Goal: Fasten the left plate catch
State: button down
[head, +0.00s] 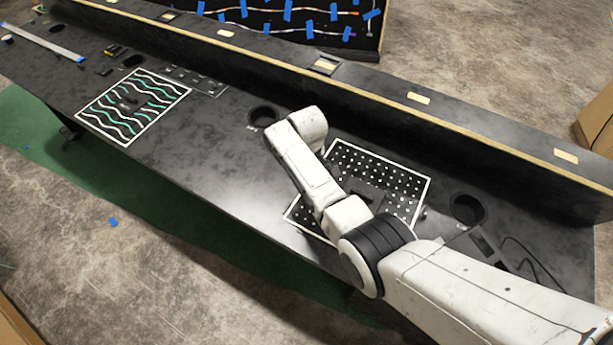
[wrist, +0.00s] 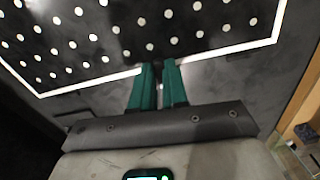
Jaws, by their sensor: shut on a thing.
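The dotted plate (head: 400,180) is a black panel with rows of white dots inside a white border, set in the console top. It also fills the upper part of the wrist view (wrist: 120,40). My gripper (wrist: 159,66) has two green fingers close together, with their tips at the plate's white border. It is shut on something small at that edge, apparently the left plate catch. The fingers hide almost all of it, so its position cannot be told. In the head view my arm covers the gripper and part of the plate. A small dark knob (head: 424,213) sits by the plate's right edge.
Round dark holes lie left (head: 263,115) and right (head: 467,208) of the plate. A raised ledge (head: 370,95) runs along the console's back. A wavy-striped panel (head: 132,103) lies further left. The console top between the panels is mostly clear.

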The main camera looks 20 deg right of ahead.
jog(key=shift+w+n, duration=0.1)
jog(key=shift+n, duration=0.4)
jog(key=c, duration=1.1)
grip_release()
jog(key=shift+c, duration=0.2)
notch_tip(320, 180, up, 11)
jog(key=shift+f, duration=0.1)
